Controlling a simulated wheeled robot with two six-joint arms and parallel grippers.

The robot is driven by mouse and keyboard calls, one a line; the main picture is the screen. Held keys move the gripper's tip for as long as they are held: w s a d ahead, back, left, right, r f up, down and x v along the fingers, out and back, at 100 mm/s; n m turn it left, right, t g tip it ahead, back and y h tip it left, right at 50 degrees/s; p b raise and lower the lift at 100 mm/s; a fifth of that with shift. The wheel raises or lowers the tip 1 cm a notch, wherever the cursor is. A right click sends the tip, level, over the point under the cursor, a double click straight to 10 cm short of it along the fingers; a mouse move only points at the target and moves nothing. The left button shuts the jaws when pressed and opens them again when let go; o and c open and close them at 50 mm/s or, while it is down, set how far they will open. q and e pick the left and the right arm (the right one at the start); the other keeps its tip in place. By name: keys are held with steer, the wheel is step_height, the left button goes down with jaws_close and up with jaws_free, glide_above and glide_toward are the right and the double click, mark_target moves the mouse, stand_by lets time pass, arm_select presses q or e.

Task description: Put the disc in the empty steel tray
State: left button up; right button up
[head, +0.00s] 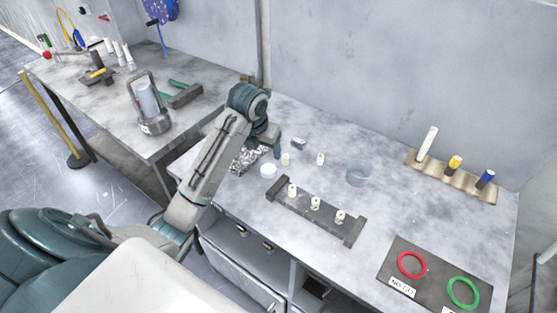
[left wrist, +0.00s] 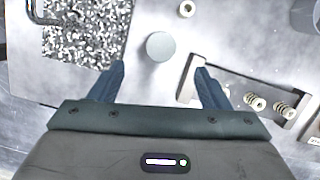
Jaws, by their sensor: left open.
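A pale round disc (head: 268,170) lies on the grey bench, and it also shows in the left wrist view (left wrist: 160,46). My left gripper (head: 275,151) is over the bench by the disc. In the left wrist view its fingers (left wrist: 160,67) are apart with nothing between them, and the disc lies just beyond the fingertips. A flat square with a black-and-white speckled surface (left wrist: 97,30) lies left of the disc there; it is partly behind my arm in the head view (head: 246,161). I cannot tell whether it is a tray. I see no clearly empty steel tray. My right gripper is out of view.
A dark-ended rack (head: 301,217) with small white spools stands close right of the disc. A panel (head: 425,285) with red and green rings lies front right. Open bench lies between.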

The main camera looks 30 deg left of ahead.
mark_target(268, 168)
arm_select(q)
steer(key=shift+w+f+p, duration=0.15)
steer(key=shift+f+p, duration=0.2)
steer(key=shift+f, duration=0.35)
step_height(268, 168, down, 3)
steer(key=shift+r+p, duration=0.15)
steer(key=shift+p, duration=0.2)
steer(key=shift+w+f, duration=0.2)
steer(key=shift+f, duration=0.15)
steer(key=p+x, duration=0.2)
steer(key=x, duration=0.2)
steer(key=shift+d+f+p, duration=0.1)
steer(key=shift+f+p, duration=0.1)
steer(key=shift+p, duration=0.15)
steer(key=shift+w+f, duration=0.1)
steer(key=shift+f, duration=0.15)
steer(key=shift+w+f, duration=0.1)
steer(key=shift+f, duration=0.05)
steer(key=c, duration=1.1)
steer(key=shift+c, duration=0.4)
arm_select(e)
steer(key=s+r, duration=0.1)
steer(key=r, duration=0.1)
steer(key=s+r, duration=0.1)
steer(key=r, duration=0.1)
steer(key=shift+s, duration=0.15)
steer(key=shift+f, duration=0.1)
